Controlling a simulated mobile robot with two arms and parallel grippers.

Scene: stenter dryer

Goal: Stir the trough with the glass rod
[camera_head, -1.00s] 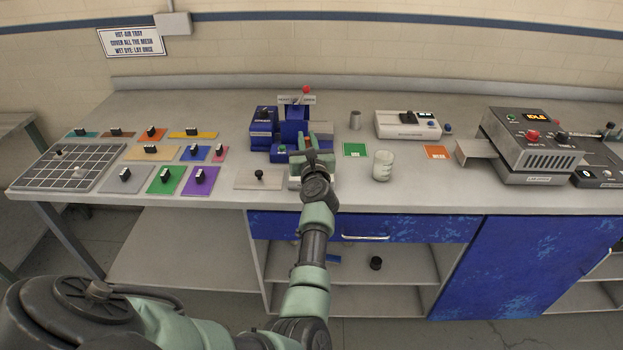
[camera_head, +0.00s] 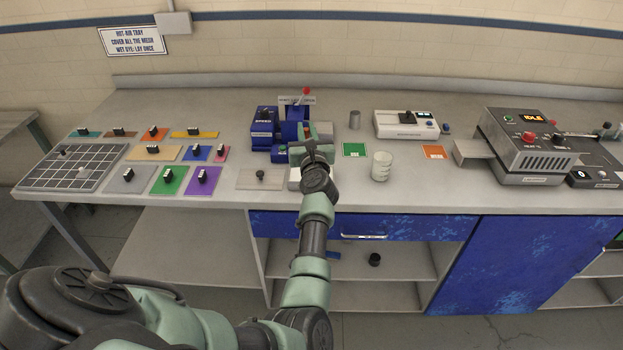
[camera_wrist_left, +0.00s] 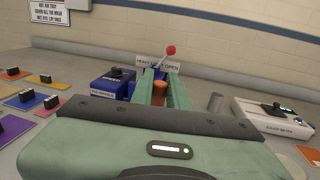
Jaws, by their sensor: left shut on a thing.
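My left gripper (camera_head: 309,146) is over the front of the blue padder machine (camera_head: 263,128), its arm coming across the bench edge. In the left wrist view its two green fingers (camera_wrist_left: 160,88) point at the machine, with a brown-orange patch showing between them. I cannot make out the glass rod in either view. A pale block (camera_head: 294,179) shows partly behind my wrist. I cannot clearly tell the trough apart; the gripper covers that spot. My right gripper is not in view.
A clear beaker (camera_head: 381,166) and a metal cup (camera_head: 354,119) stand right of the gripper. A red-knobbed lever (camera_head: 306,91) rises from the machine. Coloured plates with black handles lie left, by a gridded board (camera_head: 72,166). A grey machine (camera_head: 535,145) stands right.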

